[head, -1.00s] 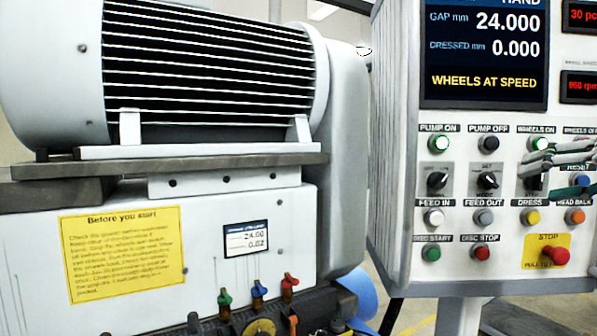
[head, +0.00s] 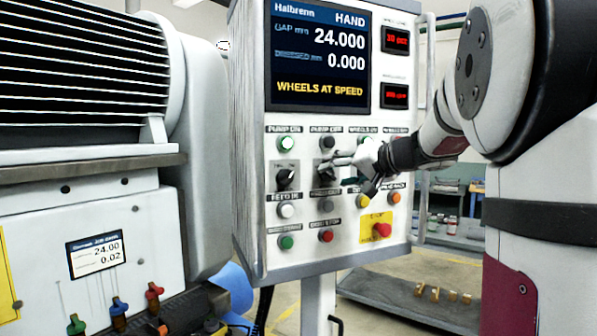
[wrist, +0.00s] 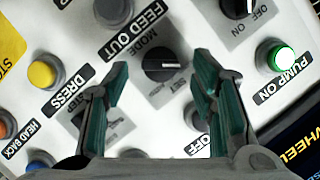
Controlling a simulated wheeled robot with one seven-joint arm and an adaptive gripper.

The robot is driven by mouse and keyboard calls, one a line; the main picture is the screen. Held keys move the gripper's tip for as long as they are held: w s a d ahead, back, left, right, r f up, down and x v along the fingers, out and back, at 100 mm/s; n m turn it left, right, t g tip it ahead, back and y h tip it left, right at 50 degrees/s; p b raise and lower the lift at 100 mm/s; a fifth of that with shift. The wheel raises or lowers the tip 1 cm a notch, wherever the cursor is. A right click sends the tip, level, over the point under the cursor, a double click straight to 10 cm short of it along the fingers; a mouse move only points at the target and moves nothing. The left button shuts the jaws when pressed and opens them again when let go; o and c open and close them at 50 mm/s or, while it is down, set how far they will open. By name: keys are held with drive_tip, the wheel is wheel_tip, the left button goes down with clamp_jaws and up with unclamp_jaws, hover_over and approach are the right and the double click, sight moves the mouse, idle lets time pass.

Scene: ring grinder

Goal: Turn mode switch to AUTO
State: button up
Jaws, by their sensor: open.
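The mode switch shows in the wrist view as a dark round knob (wrist: 165,66) with a white pointer line, on a grey plate marked MODE. The line points toward the right of that picture. The panel screen (head: 320,55) reads HAND and WHEELS AT SPEED. My gripper (wrist: 158,78) is open, its two green-padded fingers on either side of the knob with visible gaps. In the head view my gripper (head: 338,165) is in front of the switch and mostly hides it. I cannot tell how far the fingertips are from the panel.
A lit green PUMP ON button (wrist: 277,56), a yellow DRESS button (wrist: 46,72) and another rotary switch (wrist: 237,7) lie close around. The red stop button (head: 382,230) is at the panel's lower right. The grinder (head: 90,220) stands left of the panel.

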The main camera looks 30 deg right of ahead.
drive_tip(key=shift+w+a+f, duration=0.1)
drive_tip(key=shift+w+f, duration=0.1)
drive_tip(key=shift+w, duration=0.3)
drive_tip(key=c, duration=1.1)
drive_tip(key=shift+c, duration=0.2)
